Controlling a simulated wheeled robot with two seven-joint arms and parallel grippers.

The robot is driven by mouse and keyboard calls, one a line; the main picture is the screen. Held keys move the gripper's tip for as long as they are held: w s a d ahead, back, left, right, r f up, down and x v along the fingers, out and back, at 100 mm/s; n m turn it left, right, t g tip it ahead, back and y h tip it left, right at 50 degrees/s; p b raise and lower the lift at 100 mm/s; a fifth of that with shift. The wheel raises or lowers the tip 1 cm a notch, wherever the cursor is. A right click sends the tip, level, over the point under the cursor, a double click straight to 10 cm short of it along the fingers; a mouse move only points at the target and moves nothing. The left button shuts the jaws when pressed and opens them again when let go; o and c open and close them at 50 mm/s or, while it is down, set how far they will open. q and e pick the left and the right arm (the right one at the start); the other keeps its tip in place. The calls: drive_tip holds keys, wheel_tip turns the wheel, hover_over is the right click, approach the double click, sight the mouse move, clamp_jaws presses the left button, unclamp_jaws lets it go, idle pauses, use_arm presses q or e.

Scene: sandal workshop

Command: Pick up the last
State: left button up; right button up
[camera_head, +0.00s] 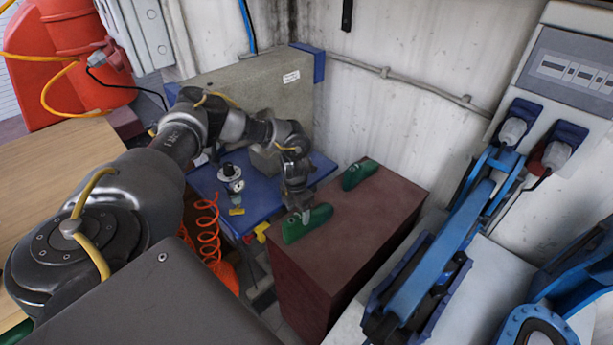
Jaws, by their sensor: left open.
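Two green lasts lie on the flat top of a brown-red cabinet (378,225). The nearer last (308,226) is at the cabinet's left edge, and the farther last (359,174) is near its back edge. My left gripper (300,212) is open and points down right at the nearer last. It hides part of that last's top, and I cannot tell whether the fingers touch it. The farther last is clear of the gripper. My right gripper is not in view.
A blue table (258,205) with a small black-and-silver tool (231,180) stands left of the cabinet, below a grey machine (262,92). An orange coiled hose (208,232) hangs in front. Blue machinery (445,245) stands at the right. The cabinet top's right part is bare.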

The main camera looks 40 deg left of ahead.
sight(298, 215)
use_arm(q)
drive_tip(key=shift+f, duration=0.1)
wheel_tip(298, 215, down, 5)
drive_tip(key=b, duration=0.4)
drive_tip(key=shift+w+d+f+b, duration=0.1)
drive_tip(key=shift+b, duration=0.25)
drive_tip(key=c, duration=1.1)
drive_tip(key=shift+o, duration=0.2)
drive_tip(key=shift+r, duration=0.25)
